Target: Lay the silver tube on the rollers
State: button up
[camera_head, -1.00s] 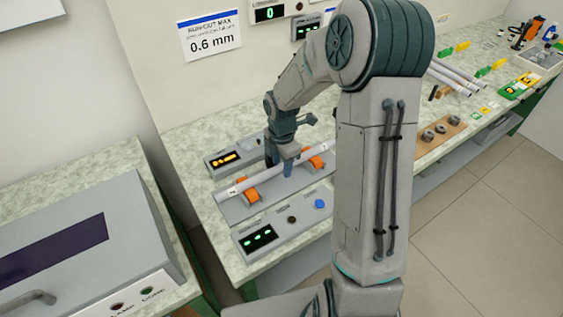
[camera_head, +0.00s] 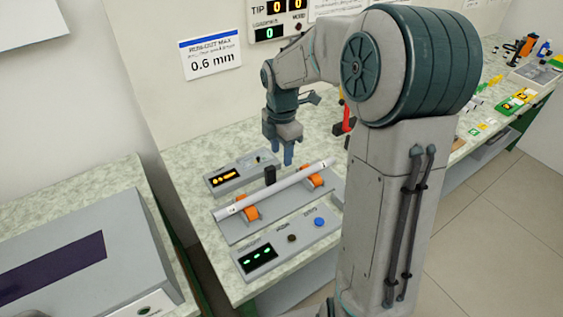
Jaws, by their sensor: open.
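The silver tube (camera_head: 273,191) lies across the orange rollers (camera_head: 247,207) of a grey fixture in the middle of the head view. The second roller (camera_head: 316,181) is under its right part. The tube has a white marked end at the lower left. My gripper (camera_head: 283,161) points down above and slightly behind the tube. It is open, empty and apart from the tube. A small black post (camera_head: 270,175) stands behind the middle of the tube.
A grey panel with an orange display (camera_head: 224,179) sits behind the fixture. A control panel with a blue button (camera_head: 319,222) sits in front. A large grey machine (camera_head: 80,255) stands at left. My arm hides much of the right bench.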

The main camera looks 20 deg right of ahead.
jog(key=s+r+m+t, duration=0.1)
jog(key=s+r+m, duration=0.1)
jog(key=s+m, duration=0.8)
jog(key=s+r+m+t, duration=0.2)
jog(key=s+r+m, duration=0.1)
jog(key=s+m, duration=0.8)
jog(key=shift+r+m, duration=0.2)
jog(key=shift+m, duration=0.2)
dwell(0.7)
